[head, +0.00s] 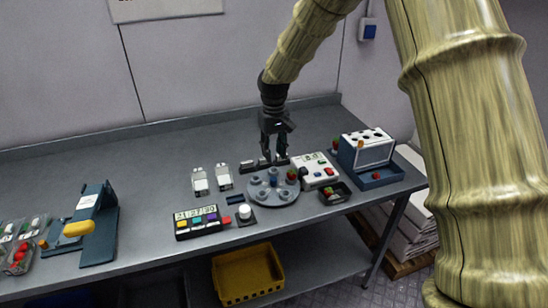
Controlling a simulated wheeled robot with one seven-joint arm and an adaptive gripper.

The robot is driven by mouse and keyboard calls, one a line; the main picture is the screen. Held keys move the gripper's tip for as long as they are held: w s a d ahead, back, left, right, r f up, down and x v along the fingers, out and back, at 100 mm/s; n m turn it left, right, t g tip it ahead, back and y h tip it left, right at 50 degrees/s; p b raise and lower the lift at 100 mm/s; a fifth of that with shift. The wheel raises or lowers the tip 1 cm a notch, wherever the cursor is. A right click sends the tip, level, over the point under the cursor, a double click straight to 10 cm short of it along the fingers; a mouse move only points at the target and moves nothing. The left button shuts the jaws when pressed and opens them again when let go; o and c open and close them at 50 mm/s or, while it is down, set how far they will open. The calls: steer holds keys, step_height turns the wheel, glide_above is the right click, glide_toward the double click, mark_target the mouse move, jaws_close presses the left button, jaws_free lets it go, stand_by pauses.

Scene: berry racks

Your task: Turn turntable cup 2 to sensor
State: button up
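The grey round turntable (262,197) sits on the bench right of the middle, with several small cups around its rim and a blue post (273,176) at its centre. A red berry (291,175) shows at its right side. I cannot read any cup numbers, so cup 2 is not identifiable. A white box with buttons (313,166), possibly the sensor unit, stands right behind the turntable. My gripper (274,158) points down at the turntable's back edge, by a dark bar; whether it touches anything is unclear. Its fingers look apart, with nothing visible between them.
A digit display box (198,222) and a white knob (245,212) stand front left. A small dark tray (335,193) and a blue-and-white rack (366,152) are on the right. A blue stand with a yellow handle (80,229) is far left. The back left bench is clear.

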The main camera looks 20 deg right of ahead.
steer(key=shift+r, duration=0.15)
step_height(320, 180, up, 11)
steer(key=p, duration=0.8)
stand_by(1.0)
